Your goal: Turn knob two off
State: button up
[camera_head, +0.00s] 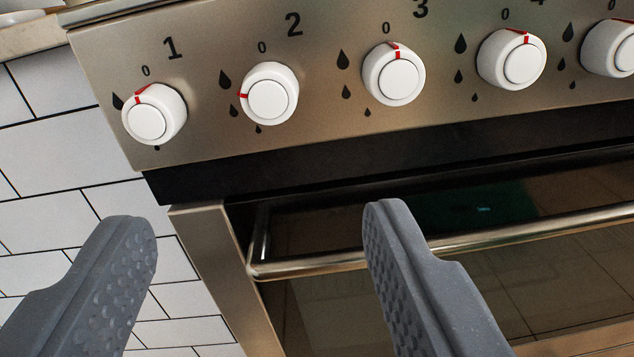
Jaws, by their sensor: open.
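Knob two (269,94) is a white round knob under the number 2 on the stove's steel control panel. Its red mark points left, toward the drop symbols and away from the 0 above it. My gripper (250,235) is open and empty, with its two grey padded fingers spread wide. In the picture the fingers are below the knob row, apart from knob two, which lies above the gap between them.
Knob one (150,115) is left of knob two, and knob three (394,75) is right; their red marks are near 0. More knobs follow rightward. A metal oven handle (540,232) runs below the panel. White tiled wall (60,145) is at left.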

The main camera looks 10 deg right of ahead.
aim_at(270, 102)
jog(key=w, duration=0.4)
jog(key=w+d+b, duration=0.1)
jog(key=w, duration=0.3)
jog(key=w+d+b, duration=0.1)
jog(key=w, duration=0.3)
jog(key=shift+w+d+f, duration=0.1)
jog(key=shift+d+f, duration=0.05)
jog(key=shift+d, duration=0.05)
jog(key=shift+w+d+b, duration=0.1)
jog(key=shift+w+b, duration=0.25)
jog(key=shift+w, duration=0.3)
